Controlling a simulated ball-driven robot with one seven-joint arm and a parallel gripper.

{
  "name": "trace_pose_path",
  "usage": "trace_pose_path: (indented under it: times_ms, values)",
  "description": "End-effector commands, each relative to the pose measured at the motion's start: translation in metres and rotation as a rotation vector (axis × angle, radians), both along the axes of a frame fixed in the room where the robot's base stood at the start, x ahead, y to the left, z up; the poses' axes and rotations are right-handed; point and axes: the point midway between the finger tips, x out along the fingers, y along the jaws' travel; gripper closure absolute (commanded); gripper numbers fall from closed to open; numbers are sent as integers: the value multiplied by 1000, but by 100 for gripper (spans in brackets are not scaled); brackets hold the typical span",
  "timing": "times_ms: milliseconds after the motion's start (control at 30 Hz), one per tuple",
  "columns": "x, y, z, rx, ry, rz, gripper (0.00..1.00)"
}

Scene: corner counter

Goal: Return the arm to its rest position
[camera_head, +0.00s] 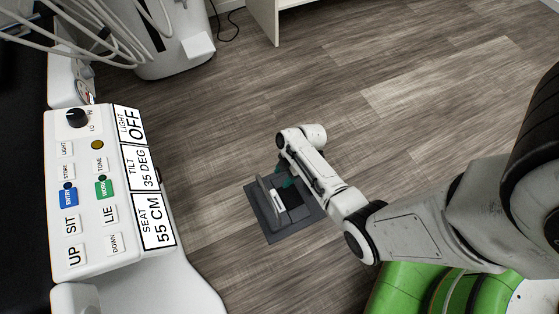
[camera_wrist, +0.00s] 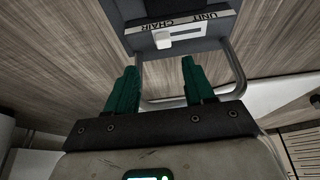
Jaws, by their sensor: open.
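My arm (camera_head: 425,215) reaches out from the right in the head view, bent down towards the floor. My gripper (camera_wrist: 160,68) has two green fingers, spread apart with nothing between them in the wrist view. In the head view, part of the green gripper (camera_head: 286,180) shows over a dark grey floor unit (camera_head: 287,229). The wrist view shows this unit's face (camera_wrist: 205,45) close beyond the fingers, with a "UNIT CHAIR" label, a white switch (camera_wrist: 177,37) and a metal bar (camera_wrist: 238,80). I cannot tell whether the fingers touch the bar.
A white control panel (camera_head: 92,200) with several buttons stands at left; its labels read light off, tilt 35 deg, seat 55 cm. White equipment with hoses (camera_head: 165,40) is at back left. Open wood floor (camera_head: 400,80) lies behind my arm.

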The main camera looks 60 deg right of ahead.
Motion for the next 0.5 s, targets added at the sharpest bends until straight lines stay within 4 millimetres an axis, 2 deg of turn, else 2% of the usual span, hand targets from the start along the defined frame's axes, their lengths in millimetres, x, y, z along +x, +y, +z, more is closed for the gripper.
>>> trace_pose_path:
  times_ms: [33, 133, 500]
  values:
    - [-1, -2, 7, 0, 0, -1, 47]
    - [-2, -4, 11, 0, 0, 0, 47]
    - [-3, -4, 12, 0, 0, 0, 47]
